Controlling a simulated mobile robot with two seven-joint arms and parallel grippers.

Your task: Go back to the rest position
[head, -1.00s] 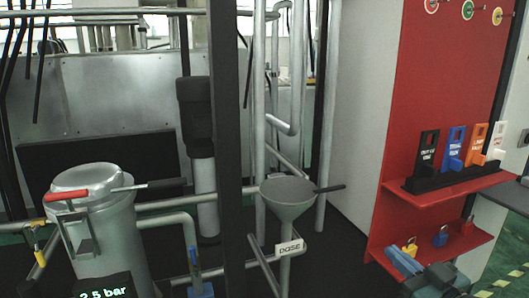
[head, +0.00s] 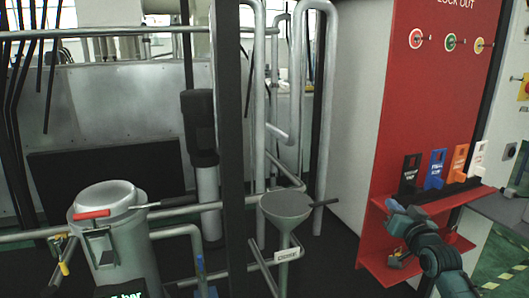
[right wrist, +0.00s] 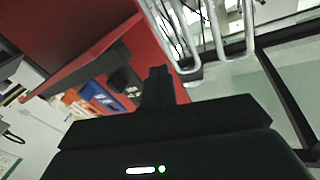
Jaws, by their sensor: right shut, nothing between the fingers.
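My right gripper (head: 392,206) is shut and empty. It is in front of the red lockout board (head: 420,100), at the left end of the upper red shelf. In the right wrist view its closed black fingers (right wrist: 158,85) point up the picture with nothing between them. Whether it touches the shelf I cannot tell. My left gripper is not in view.
Black, blue, orange and white tags (head: 437,170) stand on the upper shelf (head: 465,197). The lower shelf (head: 385,265) is partly hidden by my right arm. A grey funnel (head: 286,208), pipes and a metal vessel (head: 110,235) stand to the left.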

